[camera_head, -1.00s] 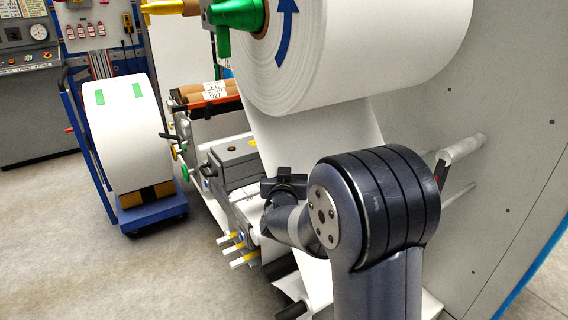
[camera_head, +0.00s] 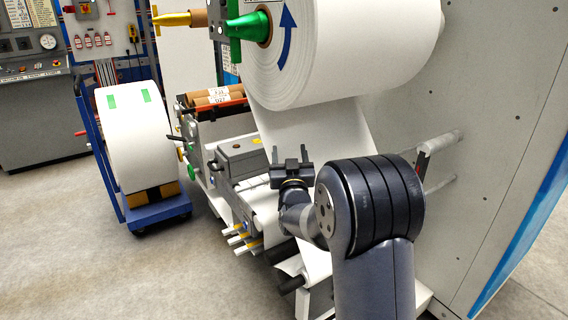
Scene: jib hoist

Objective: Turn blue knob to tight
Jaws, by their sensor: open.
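I cannot clearly make out a blue knob in this view; it may be too small or hidden behind my arm or the machine parts. A green knob (camera_head: 191,172) and a yellow knob (camera_head: 180,154) sit on the machine's left side, with a dark knob (camera_head: 213,165) beside the grey box. My gripper (camera_head: 289,155) is open and empty, its fingers pointing up. It appears in front of the white paper web, to the right of the grey box (camera_head: 241,156).
A large white paper roll (camera_head: 350,50) with a blue arrow hangs above. Yellow and white pegs (camera_head: 243,240) and black rollers (camera_head: 288,284) lie below the gripper. A blue cart (camera_head: 160,214) carries another roll at left. The floor (camera_head: 70,240) at front left is clear.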

